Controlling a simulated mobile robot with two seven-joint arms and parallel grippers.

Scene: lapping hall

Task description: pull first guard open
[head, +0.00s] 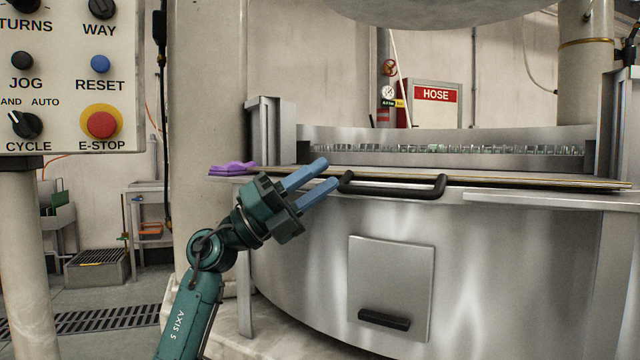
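The machine's curved, shiny metal guard (300,235) fills the middle and right of the head view. A black bar handle (395,191) sits at its upper edge. My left gripper (331,173) comes up from the lower left with two blue fingers. The fingers are apart with nothing seen between them. Their tips are just left of the handle's left end; I cannot tell whether they touch it. A smaller square panel (392,275) with a black pull (384,320) is lower on the front. My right gripper is not in view.
A control box (70,75) with a red E-stop stands at the left. A metal post (270,130) rises behind my gripper. Floor shows at lower left.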

